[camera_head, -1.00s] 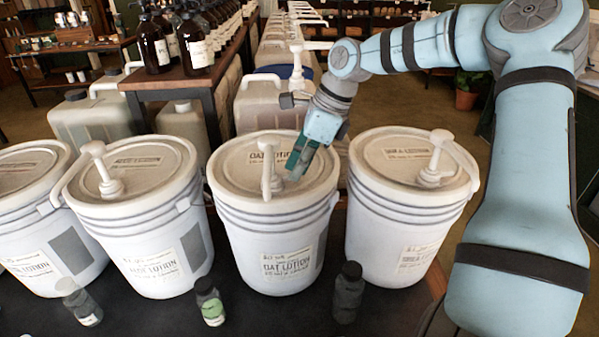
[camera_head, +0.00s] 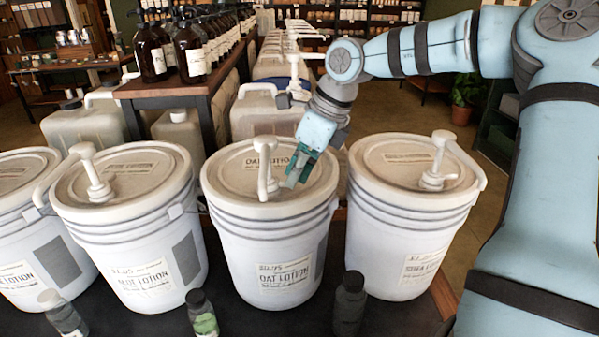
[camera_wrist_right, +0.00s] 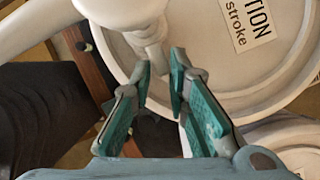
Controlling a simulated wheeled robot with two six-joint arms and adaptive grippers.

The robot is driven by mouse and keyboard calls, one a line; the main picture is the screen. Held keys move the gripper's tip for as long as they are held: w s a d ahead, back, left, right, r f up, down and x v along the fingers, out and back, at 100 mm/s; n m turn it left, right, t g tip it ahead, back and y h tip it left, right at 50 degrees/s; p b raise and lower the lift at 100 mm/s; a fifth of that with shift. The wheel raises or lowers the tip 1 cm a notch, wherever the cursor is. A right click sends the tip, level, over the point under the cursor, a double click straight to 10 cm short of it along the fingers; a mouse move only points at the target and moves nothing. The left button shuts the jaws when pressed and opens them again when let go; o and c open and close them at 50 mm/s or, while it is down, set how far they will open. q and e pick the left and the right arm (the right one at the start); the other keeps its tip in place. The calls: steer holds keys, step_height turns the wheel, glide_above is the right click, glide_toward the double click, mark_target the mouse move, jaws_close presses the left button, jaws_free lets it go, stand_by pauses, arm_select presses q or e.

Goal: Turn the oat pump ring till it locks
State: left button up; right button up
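The oat bucket (camera_head: 262,240) is white, with "OAT LOTION" on its label and lid. Its white pump (camera_head: 264,172) stands upright on the lid. My right gripper (camera_head: 293,178) is just right of the pump stem, low over the lid. In the right wrist view, the green-padded fingers (camera_wrist_right: 160,75) are apart with a gap between them. The pump's collar (camera_wrist_right: 152,58) lies just ahead of the fingertips, roughly in line with the gap. I cannot tell whether a finger touches it. My left gripper is not in view.
A white bucket with a pump (camera_head: 410,215) stands close on the right and another (camera_head: 130,240) on the left. Small bottles (camera_head: 349,302) stand in front on the dark table. Jugs (camera_head: 262,112) and a shelf of brown bottles (camera_head: 188,50) are behind.

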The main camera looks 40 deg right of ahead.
steer(key=o, duration=0.3)
steer(key=shift+f, duration=0.1)
steer(key=shift+o, duration=0.7)
steer(key=shift+w+a, duration=0.15)
steer(key=shift+w, duration=0.2)
steer(key=v, duration=1.2)
steer(key=shift+w, duration=0.1)
